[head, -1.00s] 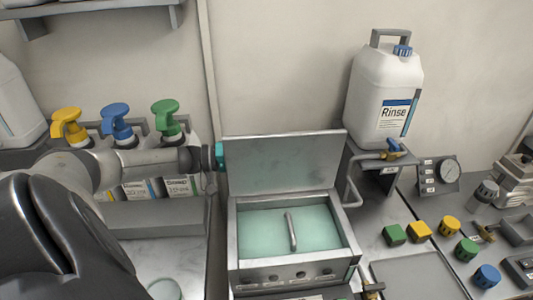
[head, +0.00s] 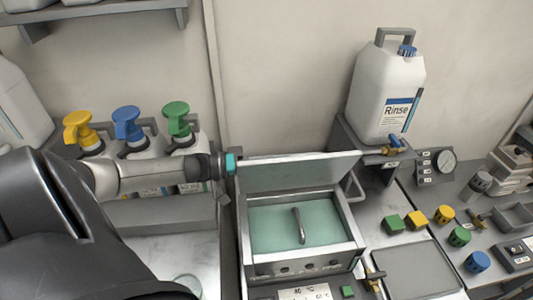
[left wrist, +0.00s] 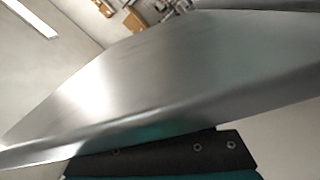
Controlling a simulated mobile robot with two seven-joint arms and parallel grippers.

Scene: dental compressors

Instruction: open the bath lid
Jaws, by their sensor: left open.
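The bath (head: 302,260) is a metal box at the centre of the head view, with pale teal liquid and an upright-looking grey bar inside. Its lid (head: 295,172) is raised at the back edge and the bath mouth is uncovered. The lid's face looks foreshortened, with a bright top edge. My left gripper (head: 231,164), with teal fingertips, is at the lid's left edge. It is open; contact is unclear. In the left wrist view the shiny metal lid (left wrist: 170,80) fills the middle, close above the dark gripper body and teal part. My right gripper is not in view.
Pump bottles with yellow, blue and green heads (head: 128,122) stand behind my left arm. A white Rinse jug (head: 385,95) stands on a raised stand at the back right. Coloured knobs (head: 417,219) and a gauge (head: 445,160) lie further right. A flat tray (head: 410,268) is right of the bath.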

